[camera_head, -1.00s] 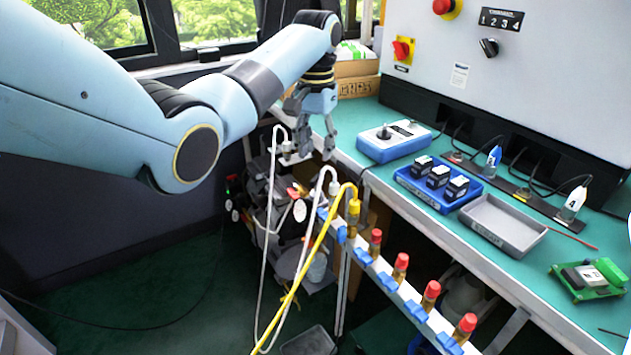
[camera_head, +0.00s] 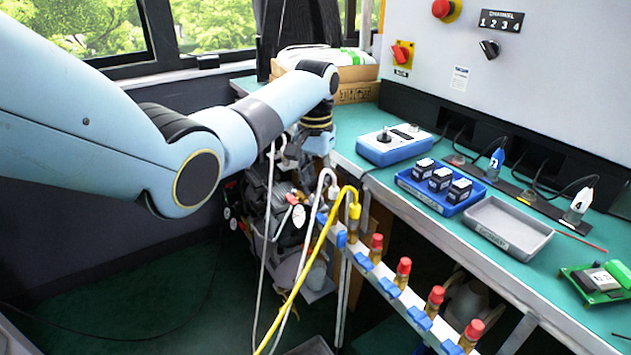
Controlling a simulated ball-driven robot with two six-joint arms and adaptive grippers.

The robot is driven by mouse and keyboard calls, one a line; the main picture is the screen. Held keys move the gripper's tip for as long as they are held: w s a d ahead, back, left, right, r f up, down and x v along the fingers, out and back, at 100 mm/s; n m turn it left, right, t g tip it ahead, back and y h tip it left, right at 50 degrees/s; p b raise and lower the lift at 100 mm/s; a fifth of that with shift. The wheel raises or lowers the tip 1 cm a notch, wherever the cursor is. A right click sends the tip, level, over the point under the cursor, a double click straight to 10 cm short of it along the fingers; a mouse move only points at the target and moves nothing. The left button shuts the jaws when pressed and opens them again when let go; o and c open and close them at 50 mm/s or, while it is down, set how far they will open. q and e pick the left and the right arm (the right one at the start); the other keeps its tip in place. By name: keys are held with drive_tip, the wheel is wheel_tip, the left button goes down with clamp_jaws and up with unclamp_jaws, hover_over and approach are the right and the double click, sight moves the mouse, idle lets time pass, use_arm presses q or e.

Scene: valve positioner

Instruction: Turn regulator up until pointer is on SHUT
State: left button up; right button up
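My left gripper (camera_head: 296,158) is low beside the bench's far left corner, above the cluttered valve assembly (camera_head: 285,205). Its fingers are small and blend into the dark parts there, so I cannot tell how far apart they are. A small white round dial (camera_head: 298,216) shows on the assembly below the gripper; its pointer and any SHUT mark are too small to read. A blue box with a black knob (camera_head: 384,135) on its pale top stands on the bench. I cannot tell which knob is the regulator. My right gripper is not in view.
White hoses (camera_head: 266,250) and a yellow hose (camera_head: 318,255) hang close to the gripper. A rail with red-capped brass fittings (camera_head: 403,270) runs along the bench front. A blue tray (camera_head: 425,195), a grey tray (camera_head: 512,240) and a green circuit board (camera_head: 600,283) are on the bench.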

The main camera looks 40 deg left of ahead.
use_arm(q)
clamp_jaws()
drive_tip(key=shift+r+m+p, duration=0.15)
drive_tip(key=shift+m+p, duration=0.25)
drive_tip(key=shift+p, duration=0.15)
drive_tip(key=shift+r+m+p, duration=0.1)
drive_tip(key=shift+m+p, duration=0.6)
drive_tip(key=m+p, duration=0.2)
drive_tip(key=m, duration=0.1)
drive_tip(key=shift+a+m, duration=0.1)
drive_tip(key=shift+m, duration=0.2)
drive_tip(key=m+p, duration=0.1)
drive_tip(key=m, duration=0.2)
drive_tip(key=shift+p, duration=0.3)
drive_tip(key=shift+w+m+p, duration=0.1)
drive_tip(key=shift+m+p, duration=0.2)
drive_tip(key=shift+m, duration=1.6)
drive_tip(key=shift+f, duration=0.2)
drive_tip(key=o, duration=0.6)
unclamp_jaws()
